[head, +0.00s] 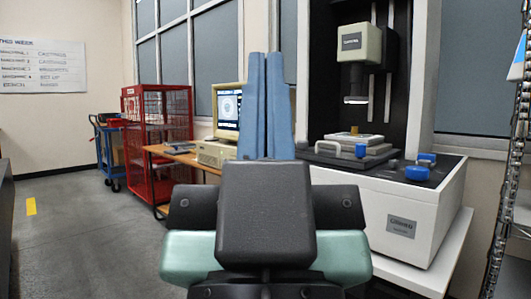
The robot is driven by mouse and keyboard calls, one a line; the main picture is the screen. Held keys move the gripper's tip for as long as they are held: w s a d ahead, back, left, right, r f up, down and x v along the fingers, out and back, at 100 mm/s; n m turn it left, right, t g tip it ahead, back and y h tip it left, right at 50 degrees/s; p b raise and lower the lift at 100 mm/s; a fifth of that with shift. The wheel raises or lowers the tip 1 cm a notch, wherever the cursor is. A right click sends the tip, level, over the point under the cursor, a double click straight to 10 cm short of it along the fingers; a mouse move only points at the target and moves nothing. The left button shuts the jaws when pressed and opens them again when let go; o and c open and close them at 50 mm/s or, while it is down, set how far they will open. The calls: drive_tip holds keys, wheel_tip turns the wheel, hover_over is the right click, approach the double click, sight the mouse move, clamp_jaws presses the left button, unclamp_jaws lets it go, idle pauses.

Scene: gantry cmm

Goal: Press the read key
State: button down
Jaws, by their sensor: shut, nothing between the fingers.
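My gripper (264,58) stands in the middle of the head view, its two blue fingers pointing up and together. It is shut and empty. A white measuring machine (375,213) with a dark column is to its right. Its cream optical head (358,44) hangs over a stage (352,151) carrying a small yellow part (354,130). Blue knobs (416,172) are on the machine's base. A computer monitor (229,112) with a lit screen is left of the fingers, partly hidden by them. I cannot make out a read key; my gripper and wrist cover part of the scene.
A red wire cage (147,135) and a blue trolley (112,150) stand at the left back. A wooden desk (160,152) holds a beige computer case (213,153). Wire shelving (507,170) is at the right edge. The grey floor (75,225) at left is clear.

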drive_tip(key=shift+r, duration=0.1)
idle(0.6)
wheel_tip(320, 180, up, 40)
drive_tip(key=p, duration=4)
drive_tip(key=shift+f, duration=0.2)
